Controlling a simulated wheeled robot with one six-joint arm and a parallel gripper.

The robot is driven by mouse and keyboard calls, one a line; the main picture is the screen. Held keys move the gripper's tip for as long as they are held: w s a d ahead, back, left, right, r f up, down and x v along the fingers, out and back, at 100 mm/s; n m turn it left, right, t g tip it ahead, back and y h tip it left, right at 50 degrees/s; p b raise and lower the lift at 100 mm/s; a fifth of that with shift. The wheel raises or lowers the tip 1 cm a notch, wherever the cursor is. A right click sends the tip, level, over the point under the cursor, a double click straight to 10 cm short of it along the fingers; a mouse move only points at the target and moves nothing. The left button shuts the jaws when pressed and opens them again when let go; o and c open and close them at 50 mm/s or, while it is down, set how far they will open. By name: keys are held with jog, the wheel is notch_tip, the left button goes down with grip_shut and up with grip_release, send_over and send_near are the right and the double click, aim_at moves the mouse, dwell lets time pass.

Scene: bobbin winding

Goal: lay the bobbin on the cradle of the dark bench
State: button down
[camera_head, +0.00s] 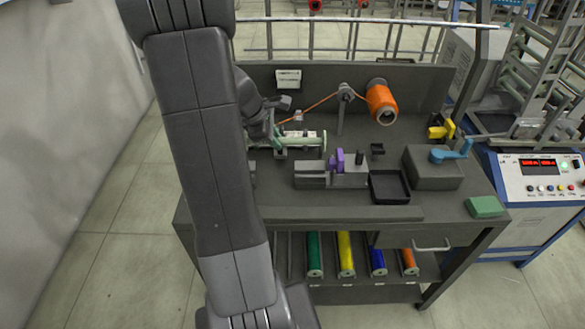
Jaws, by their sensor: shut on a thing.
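The dark bench (400,214) stands in front of me, with my arm covering its left part. A pale green-white bobbin (306,139) lies level, left to right, over the bench's left-middle part. My gripper (279,145) is shut on it near its left end. The bobbin's left end is partly hidden by the gripper and arm. I cannot make out the cradle beneath or behind the bobbin, and cannot tell whether the bobbin touches it.
An orange thread spool (381,103) is on the back panel, its thread running left over a guide post (343,93). A grey block with a purple part (338,160), a black tray (389,187) and a blue-handled crank box (432,168) stand to the right. Coloured rolls lie on the lower shelf (362,292).

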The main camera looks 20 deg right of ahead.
notch_tip(320, 180, down, 9)
jog(key=shift+a+r+b, duration=0.1)
jog(key=shift+b, duration=0.4)
jog(key=c, duration=1.3)
grip_release()
jog(key=p+v, duration=0.1)
jog(key=v, duration=1.1)
jog(key=shift+s, duration=0.1)
